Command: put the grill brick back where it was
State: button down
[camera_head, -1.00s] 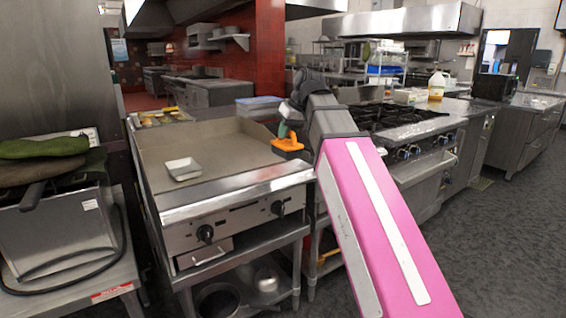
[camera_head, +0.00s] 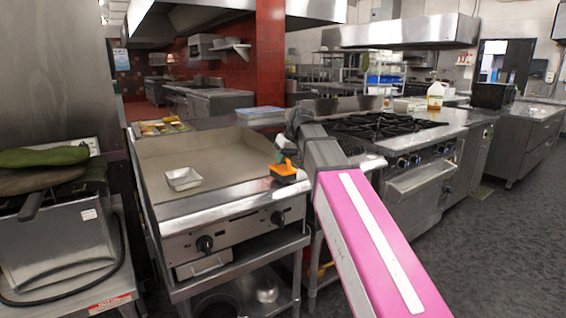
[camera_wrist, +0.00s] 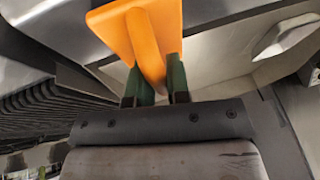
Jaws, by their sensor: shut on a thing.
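The grill brick (camera_head: 284,172) is an orange block with a raised grip. My gripper (camera_head: 285,158), with green fingers, is shut on that grip. The brick is at the right front corner of the flat griddle (camera_head: 215,160), close to its steel front ledge. I cannot tell whether it touches the surface. In the wrist view the orange brick (camera_wrist: 150,30) fills the top middle, with my gripper's two green fingers (camera_wrist: 155,80) on either side of its grip. The brick's underside is hidden.
A small white tray (camera_head: 183,179) sits on the griddle, left of the brick. A burner stove (camera_head: 385,126) stands to the right. A container with a blue lid (camera_head: 260,113) and a tray of food (camera_head: 160,127) are behind the griddle. The griddle's middle is clear.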

jog(key=shift+f, duration=0.5)
jog(key=shift+f, duration=0.1)
jog(key=c, duration=1.1)
grip_release()
jog(key=v, duration=1.2)
